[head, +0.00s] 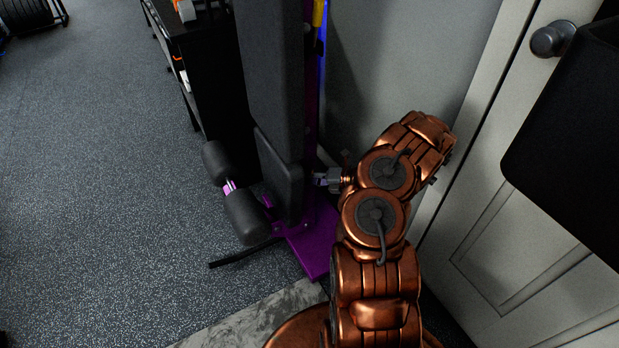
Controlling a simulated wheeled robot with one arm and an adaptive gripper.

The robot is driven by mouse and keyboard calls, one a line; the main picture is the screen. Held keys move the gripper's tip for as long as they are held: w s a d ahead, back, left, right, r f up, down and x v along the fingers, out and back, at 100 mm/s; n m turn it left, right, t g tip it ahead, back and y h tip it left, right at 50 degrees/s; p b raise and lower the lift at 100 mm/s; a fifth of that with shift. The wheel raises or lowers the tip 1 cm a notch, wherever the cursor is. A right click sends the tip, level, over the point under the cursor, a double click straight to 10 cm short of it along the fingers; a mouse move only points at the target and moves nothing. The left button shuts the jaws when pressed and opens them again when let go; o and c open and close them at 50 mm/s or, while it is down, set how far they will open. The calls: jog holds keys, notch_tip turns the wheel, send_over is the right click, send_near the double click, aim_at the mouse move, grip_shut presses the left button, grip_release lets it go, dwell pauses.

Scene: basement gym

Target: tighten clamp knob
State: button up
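My copper arm reaches up at the centre right, and my gripper (331,180) shows only as a small dark end pointing left at the bench. It is right beside the purple post behind the dark upright pad (275,95). Its fingers are too small and dark to tell whether they are open or shut. I cannot make out the clamp knob for certain. It may be at or behind the gripper tip, by the purple frame (312,240). I cannot tell whether the gripper touches it.
Dark foam rollers (245,216) stick out at the bench's left. A black shelf (205,60) stands behind. A white door (500,190) with a round doorknob (551,39) is close on the right, with a black panel (575,130) in front. Open speckled floor (90,190) lies left.

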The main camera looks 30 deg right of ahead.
jog(key=o, duration=1.2)
jog(key=shift+c, duration=0.2)
jog(key=v, duration=1.2)
jog(key=shift+c, duration=0.4)
